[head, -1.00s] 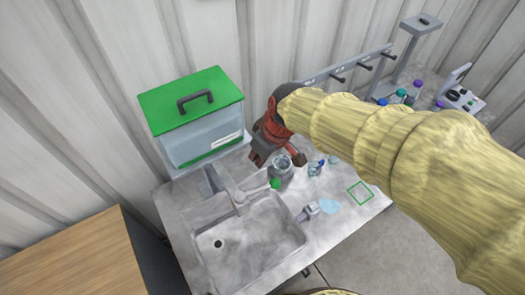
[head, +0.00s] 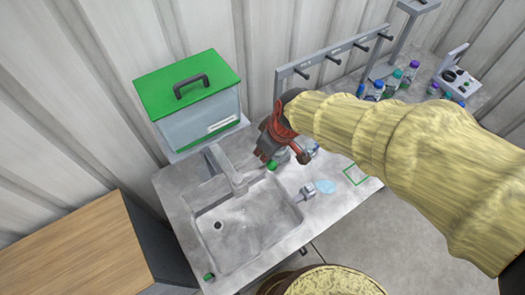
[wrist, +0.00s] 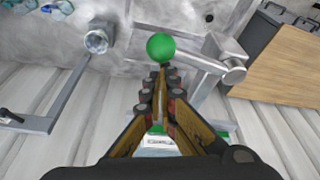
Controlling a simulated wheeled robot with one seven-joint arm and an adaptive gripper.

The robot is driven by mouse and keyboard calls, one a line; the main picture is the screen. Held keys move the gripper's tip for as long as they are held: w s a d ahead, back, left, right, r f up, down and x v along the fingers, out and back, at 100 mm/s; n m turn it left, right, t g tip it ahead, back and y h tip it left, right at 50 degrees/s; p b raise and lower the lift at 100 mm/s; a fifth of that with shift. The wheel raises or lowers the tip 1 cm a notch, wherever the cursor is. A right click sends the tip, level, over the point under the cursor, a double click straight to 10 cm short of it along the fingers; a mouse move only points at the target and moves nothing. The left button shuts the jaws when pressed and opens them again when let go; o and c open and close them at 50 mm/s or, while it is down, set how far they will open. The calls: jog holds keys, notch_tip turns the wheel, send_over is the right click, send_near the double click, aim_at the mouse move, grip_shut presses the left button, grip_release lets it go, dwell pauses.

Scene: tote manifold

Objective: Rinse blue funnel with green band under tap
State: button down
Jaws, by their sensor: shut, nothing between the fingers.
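My gripper (head: 284,158) is shut and empty above the back right of the sink. In the wrist view its fingertips (wrist: 160,72) are right by the green ball knob (wrist: 160,46) on the tap's lever; I cannot tell whether they touch. The grey tap (head: 224,168) stands behind the sink (head: 245,225), its spout over the basin. The knob also shows in the head view (head: 271,165), just below my gripper. I cannot pick out the blue funnel with green band for sure; small bluish items (wrist: 60,7) lie at the top left of the wrist view.
A grey open-topped vessel (wrist: 97,40) stands beside the knob. A green-lidded clear tote (head: 190,100) is behind the sink. A grey fitting (head: 306,192) and light blue patch (head: 325,187) lie right of the basin. A peg rack (head: 335,55) stands behind my arm.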

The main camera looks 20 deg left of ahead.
jog(key=shift+d+f+b, duration=0.1)
jog(key=shift+b, duration=0.2)
jog(key=shift+s+d+b, duration=0.35)
jog(key=shift+d+b, duration=0.15)
jog(key=shift+b, duration=0.35)
jog(key=v, duration=1.2)
